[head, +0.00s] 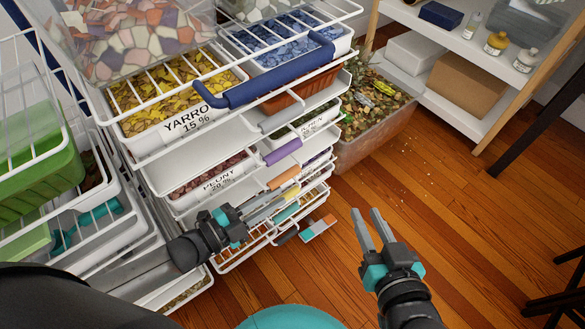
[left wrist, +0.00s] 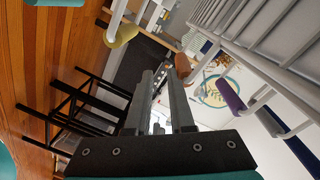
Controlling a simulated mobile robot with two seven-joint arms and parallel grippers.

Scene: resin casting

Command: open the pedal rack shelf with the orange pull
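The orange pull (head: 283,178) is on the front of a lower shelf of the white wire rack (head: 152,186), below the purple pull (head: 283,151). That shelf looks pushed in. In the left wrist view the orange pull (left wrist: 182,66) shows just beyond the fingertips, by the right finger. My left gripper (head: 290,199) is open, its two fingers parted by a narrow gap, just below the orange pull in the head view. I cannot tell whether it touches it. My right gripper (head: 368,211) is open and empty over the floor, right of the rack.
Other pulls are close by: blue (head: 265,80) and grey above, teal (head: 286,212) below, partly hidden by my left fingers. A clear bin of scraps (head: 372,132) stands behind the rack's right side. Wooden floor (head: 440,210) is open on the right. A dark-legged stool (head: 560,270) stands far right.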

